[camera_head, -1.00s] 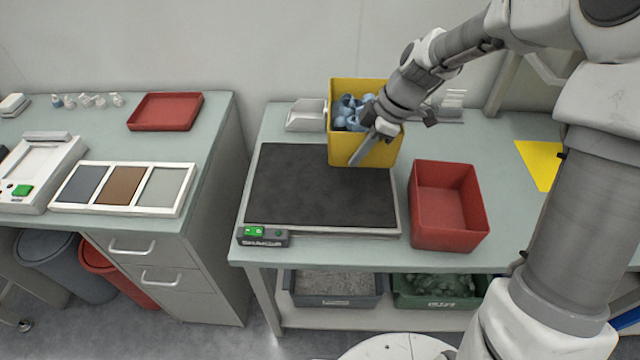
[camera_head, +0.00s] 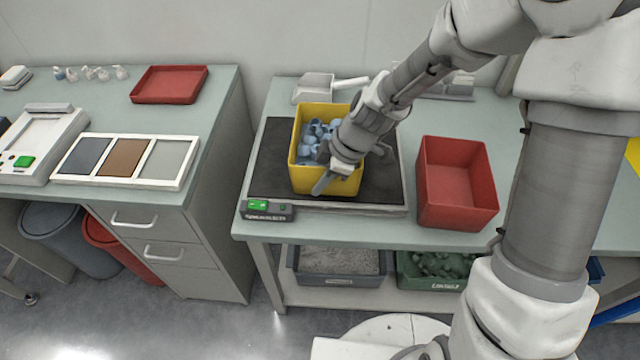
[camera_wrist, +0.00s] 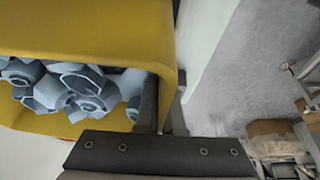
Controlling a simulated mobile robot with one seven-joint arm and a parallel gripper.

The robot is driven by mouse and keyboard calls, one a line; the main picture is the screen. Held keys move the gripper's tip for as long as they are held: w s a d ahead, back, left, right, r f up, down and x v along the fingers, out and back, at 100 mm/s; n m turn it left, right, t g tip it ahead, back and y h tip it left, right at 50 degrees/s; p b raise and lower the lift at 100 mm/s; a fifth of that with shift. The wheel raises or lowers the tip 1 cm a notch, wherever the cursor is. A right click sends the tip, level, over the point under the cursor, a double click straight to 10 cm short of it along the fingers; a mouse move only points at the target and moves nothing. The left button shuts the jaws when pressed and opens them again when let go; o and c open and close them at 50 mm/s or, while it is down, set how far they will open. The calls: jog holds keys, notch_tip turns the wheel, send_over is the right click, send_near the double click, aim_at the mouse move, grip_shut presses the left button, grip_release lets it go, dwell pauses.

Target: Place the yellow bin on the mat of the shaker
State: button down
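The yellow bin (camera_head: 310,183), filled with blue-grey caps (camera_head: 316,136), is over the black mat (camera_head: 268,160) of the shaker. It looks upright; I cannot tell whether its base touches the mat. The shaker (camera_head: 268,209) has a green-lit control box at its front left. My gripper (camera_head: 330,180) is at the bin's front right wall, with one finger outside the front. In the wrist view, the bin's yellow wall (camera_wrist: 100,30) passes between the fingers, and my gripper (camera_wrist: 162,105) appears shut on it. The arm hides the bin's right rear part.
An empty red bin (camera_head: 456,185) stands close to the shaker's right side. A white scoop (camera_head: 318,88) lies behind the shaker. The left bench holds a red tray (camera_head: 168,84) and a three-panel frame (camera_head: 125,160). Bench space right of the red bin is partly hidden by my arm.

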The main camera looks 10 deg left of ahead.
jog(key=shift+f, duration=0.1)
jog(key=shift+f, duration=0.15)
jog(key=c, duration=1)
grip_release()
jog(key=shift+c, duration=0.2)
jog(key=p+v, duration=0.2)
jog(key=v, duration=1)
